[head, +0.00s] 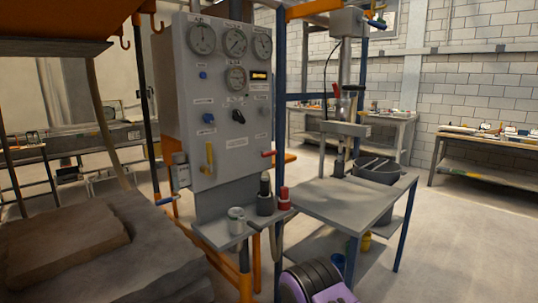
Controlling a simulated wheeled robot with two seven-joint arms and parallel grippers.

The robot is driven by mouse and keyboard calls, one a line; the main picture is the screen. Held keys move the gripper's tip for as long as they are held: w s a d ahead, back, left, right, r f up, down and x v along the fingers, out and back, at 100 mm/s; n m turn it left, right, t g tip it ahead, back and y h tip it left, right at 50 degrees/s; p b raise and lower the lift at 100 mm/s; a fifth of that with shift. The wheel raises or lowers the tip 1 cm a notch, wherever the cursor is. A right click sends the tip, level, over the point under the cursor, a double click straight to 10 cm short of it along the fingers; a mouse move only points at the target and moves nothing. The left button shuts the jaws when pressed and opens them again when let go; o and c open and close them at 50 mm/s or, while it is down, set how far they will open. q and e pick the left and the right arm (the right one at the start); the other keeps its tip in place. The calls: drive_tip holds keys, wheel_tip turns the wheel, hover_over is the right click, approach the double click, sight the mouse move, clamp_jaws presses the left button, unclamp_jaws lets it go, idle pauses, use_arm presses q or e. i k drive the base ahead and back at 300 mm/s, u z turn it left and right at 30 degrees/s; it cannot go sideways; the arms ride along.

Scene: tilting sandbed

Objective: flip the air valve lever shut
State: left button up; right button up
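A grey control panel (218,118) stands left of centre in the head view. Low on its front is a yellow lever (209,155), roughly upright. A red-handled lever (268,153) lies nearly level at the panel's lower right. The labels are too small to read, so I cannot tell which lever is the air valve's.
Gauges (202,38) and knobs fill the panel above the levers. A small shelf (222,232) below holds a pale can (236,220). A grey worktable (340,202) stands to the right. The sandbed (130,235) is at left. Open floor (470,235) lies at far right.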

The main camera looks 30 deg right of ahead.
sight(208, 146)
drive_tip(key=k, duration=0.75)
drive_tip(key=u, duration=0.65)
drive_tip(key=i, duration=0.8)
drive_tip(key=z, duration=0.7)
drive_tip(key=i, duration=0.7)
drive_tip(key=z, duration=0.75)
